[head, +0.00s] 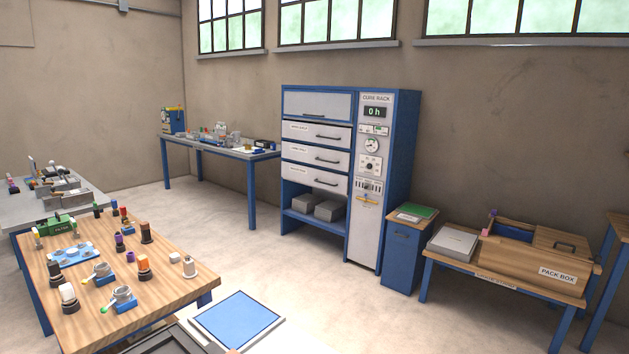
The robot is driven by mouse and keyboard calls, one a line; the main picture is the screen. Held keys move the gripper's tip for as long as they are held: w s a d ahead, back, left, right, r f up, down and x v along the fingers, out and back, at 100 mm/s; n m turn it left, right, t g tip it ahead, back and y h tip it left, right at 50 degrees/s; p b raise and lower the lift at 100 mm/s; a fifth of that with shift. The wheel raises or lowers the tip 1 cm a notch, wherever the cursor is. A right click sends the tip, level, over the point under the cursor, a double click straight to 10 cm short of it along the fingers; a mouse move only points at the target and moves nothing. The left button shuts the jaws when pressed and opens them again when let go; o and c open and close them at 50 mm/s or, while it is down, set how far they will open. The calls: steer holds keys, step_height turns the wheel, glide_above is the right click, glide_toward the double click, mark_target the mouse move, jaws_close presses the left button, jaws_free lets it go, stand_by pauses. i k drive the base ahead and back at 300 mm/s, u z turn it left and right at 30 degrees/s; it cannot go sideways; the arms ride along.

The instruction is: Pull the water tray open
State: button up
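The blue cure rack (401,150) stands against the back wall, right of the picture's middle. Its front has three white drawers with dark bar handles: an upper one (308,136), a middle one (303,154) and a lower one (303,174). All three look shut. Their small labels are too small to read, so I cannot tell which is the water tray. A dark gap shows above the upper drawer. A flap-like panel (318,106) closes the top. My gripper is not in view.
A wooden-topped table (180,293) with several small parts is at the front left. A blue-topped pad (237,318) is at the bottom. A blue cabinet (401,258) and a bench with a pack box (530,259) stand right of the rack. Floor before the rack is clear.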

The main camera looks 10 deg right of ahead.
mark_target(337, 182)
steer(key=z, duration=1.75)
steer(key=i, duration=4.25)
steer(key=u, duration=1.75)
